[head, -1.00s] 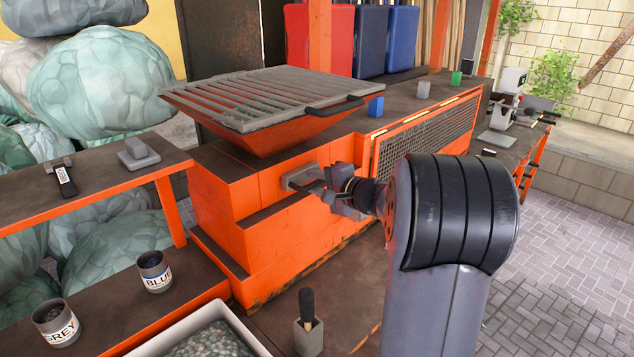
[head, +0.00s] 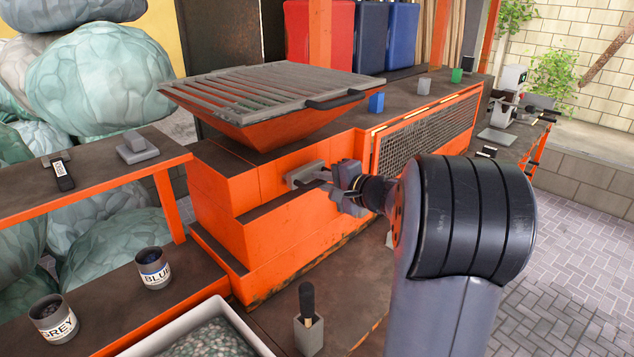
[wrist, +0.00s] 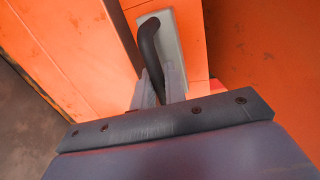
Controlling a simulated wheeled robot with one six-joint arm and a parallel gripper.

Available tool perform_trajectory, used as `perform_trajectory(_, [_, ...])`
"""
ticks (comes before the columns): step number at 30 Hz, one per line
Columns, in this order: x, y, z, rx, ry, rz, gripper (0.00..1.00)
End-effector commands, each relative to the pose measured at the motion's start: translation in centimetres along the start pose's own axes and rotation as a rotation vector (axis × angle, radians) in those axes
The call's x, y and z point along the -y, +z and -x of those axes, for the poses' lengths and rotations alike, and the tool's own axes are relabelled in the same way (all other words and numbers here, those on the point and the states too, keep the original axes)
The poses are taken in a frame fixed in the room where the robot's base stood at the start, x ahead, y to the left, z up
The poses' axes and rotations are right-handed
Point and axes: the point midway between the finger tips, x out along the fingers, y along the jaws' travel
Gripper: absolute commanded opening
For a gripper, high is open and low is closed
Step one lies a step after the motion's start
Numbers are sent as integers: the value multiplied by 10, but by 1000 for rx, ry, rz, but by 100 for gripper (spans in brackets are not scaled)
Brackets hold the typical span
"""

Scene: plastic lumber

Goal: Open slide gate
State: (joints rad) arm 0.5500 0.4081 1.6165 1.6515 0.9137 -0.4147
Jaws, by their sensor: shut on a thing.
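The slide gate shows as a grey plate (head: 299,175) on the side of the orange machine, under the hopper. Its dark curved handle (wrist: 150,45) stands out from the light grey plate in the wrist view. My gripper (head: 337,183) is at the plate, with its fingers shut on the handle. In the wrist view the two grey fingers (wrist: 161,78) close around the lower end of the handle. The far side of the plate and any opening behind it are hidden.
Above is the orange hopper (head: 270,130) with a grey slatted grate (head: 270,88). A mesh panel (head: 425,135) is to the right of my gripper. In front stand a tool in a grey holder (head: 308,325), a tray of pellets (head: 180,335) and cups marked BLUE (head: 153,270) and GREY (head: 52,320).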

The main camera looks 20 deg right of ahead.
Motion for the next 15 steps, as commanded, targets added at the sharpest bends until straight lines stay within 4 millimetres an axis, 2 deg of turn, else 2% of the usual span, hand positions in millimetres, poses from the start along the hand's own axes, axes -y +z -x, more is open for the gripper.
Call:
perform_trajectory(1, [-7, -1, 10, -5, -3, 3, 0])
perform_trajectory(7, [-14, -1, 46, -5, -2, 2, 0])
perform_trajectory(10, [-14, -1, 56, -4, -2, 2, 0])
perform_trajectory(15, [-14, 0, 59, -1, 1, 1, 0])
